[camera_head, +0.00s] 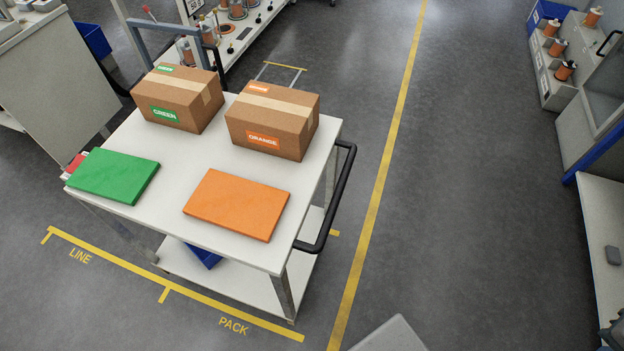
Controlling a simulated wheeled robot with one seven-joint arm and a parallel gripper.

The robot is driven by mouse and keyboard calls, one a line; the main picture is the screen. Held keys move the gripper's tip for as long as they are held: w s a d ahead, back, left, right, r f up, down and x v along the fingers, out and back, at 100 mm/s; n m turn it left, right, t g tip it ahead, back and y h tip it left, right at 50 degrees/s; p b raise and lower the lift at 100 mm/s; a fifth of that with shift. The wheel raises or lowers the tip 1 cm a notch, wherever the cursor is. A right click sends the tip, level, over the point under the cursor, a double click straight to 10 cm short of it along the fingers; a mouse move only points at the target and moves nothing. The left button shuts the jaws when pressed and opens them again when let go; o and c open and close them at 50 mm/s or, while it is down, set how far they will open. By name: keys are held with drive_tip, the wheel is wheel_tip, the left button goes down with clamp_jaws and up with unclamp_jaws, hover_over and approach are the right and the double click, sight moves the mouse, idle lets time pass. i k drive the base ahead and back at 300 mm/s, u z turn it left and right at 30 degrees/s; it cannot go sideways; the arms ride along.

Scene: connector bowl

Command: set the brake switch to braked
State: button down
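No brake switch can be made out for certain. A small red and white part (74,164) shows at the left edge of the white cart (185,165), partly hidden behind the green pad; I cannot tell what it is or how it is set. The cart has a black push handle (347,190) on its right side and a lower shelf. My gripper is not in view.
The cart bears a GREEN box (178,98), an ORANGE box (272,120), a green pad (114,175) and an orange pad (238,204). Yellow lines (382,150) mark the floor, with LINE and PACK lettering. Floor right of the cart is clear. Benches stand at the far right.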

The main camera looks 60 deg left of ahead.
sight(79, 158)
drive_tip(key=u, duration=3.6)
drive_tip(key=k, duration=0.65)
drive_tip(key=u, duration=0.75)
drive_tip(key=i, duration=1.1)
drive_tip(key=u, duration=0.4)
drive_tip(key=i, duration=1.2)
drive_tip(key=z, duration=0.65)
